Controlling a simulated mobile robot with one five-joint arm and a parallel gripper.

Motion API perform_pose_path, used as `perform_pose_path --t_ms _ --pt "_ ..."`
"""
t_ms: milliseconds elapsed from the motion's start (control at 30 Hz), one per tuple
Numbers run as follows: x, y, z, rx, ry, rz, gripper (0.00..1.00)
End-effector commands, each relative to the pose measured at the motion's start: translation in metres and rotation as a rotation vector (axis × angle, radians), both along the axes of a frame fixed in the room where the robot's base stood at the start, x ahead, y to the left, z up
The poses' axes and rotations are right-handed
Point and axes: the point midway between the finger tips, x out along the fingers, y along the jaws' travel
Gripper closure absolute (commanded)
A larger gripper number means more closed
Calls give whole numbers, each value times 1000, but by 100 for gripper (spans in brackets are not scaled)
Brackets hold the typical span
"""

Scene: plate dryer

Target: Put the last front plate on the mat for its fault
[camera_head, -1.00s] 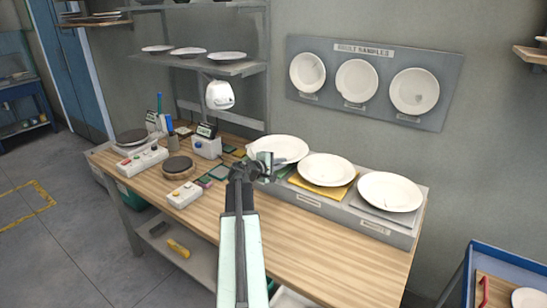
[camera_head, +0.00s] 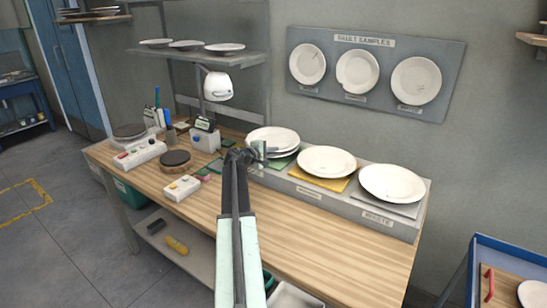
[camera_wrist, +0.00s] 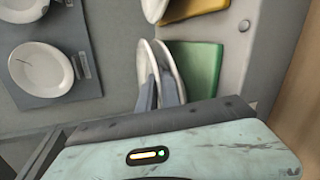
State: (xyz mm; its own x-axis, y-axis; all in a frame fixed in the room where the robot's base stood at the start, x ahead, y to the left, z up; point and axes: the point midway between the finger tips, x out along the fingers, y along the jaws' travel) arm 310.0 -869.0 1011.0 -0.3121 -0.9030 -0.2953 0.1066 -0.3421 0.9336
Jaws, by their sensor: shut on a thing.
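My gripper (camera_head: 259,151) is shut on the rim of a white plate (camera_head: 272,136) at the left end of the grey display ledge. The held plate is over the green mat (camera_head: 280,162). A second white plate (camera_head: 287,153) shows just beneath it on the green mat. In the wrist view the two plates appear nearly edge-on, close together beside the green mat (camera_wrist: 205,68). I cannot tell whether they touch. The yellow mat (camera_head: 340,184) bears one white plate (camera_head: 326,160). The grey mat (camera_head: 408,209) bears another white plate (camera_head: 392,182).
A wall board (camera_head: 440,59) of fault samples holds three plates above the ledge. A white lamp (camera_head: 218,86) and a shelf (camera_head: 235,62) with plates stand at the back left. Small devices (camera_head: 182,188) crowd the left of the wooden bench. Its front right (camera_head: 340,240) is clear.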

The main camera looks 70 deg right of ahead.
Motion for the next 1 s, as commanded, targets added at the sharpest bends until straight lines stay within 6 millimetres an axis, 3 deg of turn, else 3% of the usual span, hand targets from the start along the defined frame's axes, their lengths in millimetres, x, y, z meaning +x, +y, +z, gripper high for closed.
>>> perform_pose_path --t_ms 267,300,533,1000 --pt "1 0 -2 1 -2 0 100" --pt "1 1 -1 3 -2 0 84" --pt "1 1 4 3 -2 0 83" --pt "33 95 35 1 -1 3 83"
